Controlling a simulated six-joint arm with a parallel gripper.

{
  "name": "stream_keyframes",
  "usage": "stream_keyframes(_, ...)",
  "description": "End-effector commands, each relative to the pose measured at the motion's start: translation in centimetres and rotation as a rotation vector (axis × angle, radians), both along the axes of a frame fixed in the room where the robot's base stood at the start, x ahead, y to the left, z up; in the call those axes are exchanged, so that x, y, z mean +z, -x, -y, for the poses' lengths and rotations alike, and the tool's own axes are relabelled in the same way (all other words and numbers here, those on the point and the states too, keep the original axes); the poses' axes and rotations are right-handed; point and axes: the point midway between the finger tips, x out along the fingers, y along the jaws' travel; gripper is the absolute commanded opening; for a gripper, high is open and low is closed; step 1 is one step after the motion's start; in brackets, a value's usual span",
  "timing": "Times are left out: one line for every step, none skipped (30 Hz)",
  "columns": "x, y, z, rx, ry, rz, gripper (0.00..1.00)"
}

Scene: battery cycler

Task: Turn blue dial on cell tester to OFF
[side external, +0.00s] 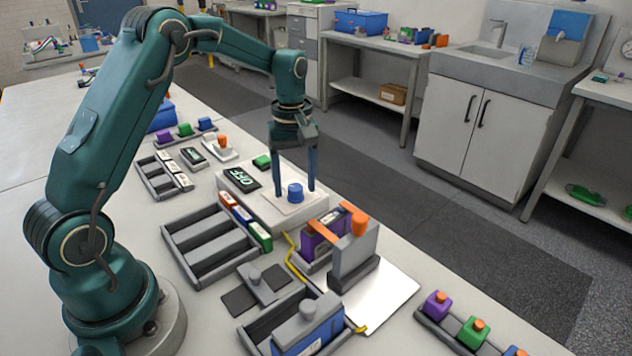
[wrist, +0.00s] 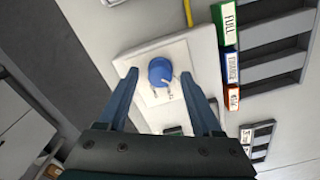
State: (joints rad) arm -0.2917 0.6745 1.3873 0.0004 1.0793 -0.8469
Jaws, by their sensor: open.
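The blue dial (side external: 295,191) sits on a pale square plate on top of the white cell tester (side external: 262,207). A black display (side external: 240,179) on the tester shows green lettering that looks like "OFF". A green button (side external: 262,161) is at the tester's back. My gripper (side external: 294,187) points down over the dial with its fingers open on either side of it. In the wrist view, the dial (wrist: 160,71) lies just ahead of the gap between my open fingers (wrist: 163,80). I cannot tell whether either finger touches it. Faint marks beside the dial are too small to read.
Grey slotted trays (side external: 207,245) stand in front of the tester, with red, blue and green labelled cells (side external: 243,217) along one edge. A purple cell (side external: 322,236) with an orange clamp and a grey post (side external: 357,251) stand close to the right. A yellow cable runs near them.

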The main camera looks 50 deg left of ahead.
Motion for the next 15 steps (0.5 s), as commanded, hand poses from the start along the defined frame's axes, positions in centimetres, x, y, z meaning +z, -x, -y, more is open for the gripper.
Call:
stream_keyframes(0.5,-0.1,0.0,0.000,-0.001,0.004,0.67)
stream_keyframes(0.8,-0.1,0.0,0.000,-0.001,0.005,0.67)
stream_keyframes(1.3,-0.1,0.0,0.000,-0.002,0.005,0.67)
stream_keyframes(1.8,-0.1,0.0,0.000,-0.002,0.007,0.67)
stream_keyframes(2.2,-0.1,0.0,0.000,-0.002,0.008,0.67)
stream_keyframes(2.8,-0.1,0.0,0.000,-0.002,0.008,0.67)
stream_keyframes(3.2,-0.1,-0.1,0.000,-0.002,0.008,0.67)
stream_keyframes(3.6,-0.1,-0.1,0.000,-0.002,0.007,0.67)
stream_keyframes(4.0,-0.1,-0.1,0.000,-0.002,0.007,0.67)
stream_keyframes(4.3,-0.1,-0.1,0.001,-0.002,0.007,0.67)
stream_keyframes(4.5,-0.1,-0.1,0.001,-0.002,0.007,0.67)
stream_keyframes(4.8,-0.1,0.0,0.001,-0.002,0.005,0.67)
stream_keyframes(4.9,-0.1,0.0,0.001,-0.002,0.005,0.67)
stream_keyframes(5.0,-0.1,0.0,0.001,-0.002,0.005,0.67)
stream_keyframes(5.0,-0.1,0.0,0.001,-0.001,0.004,0.67)
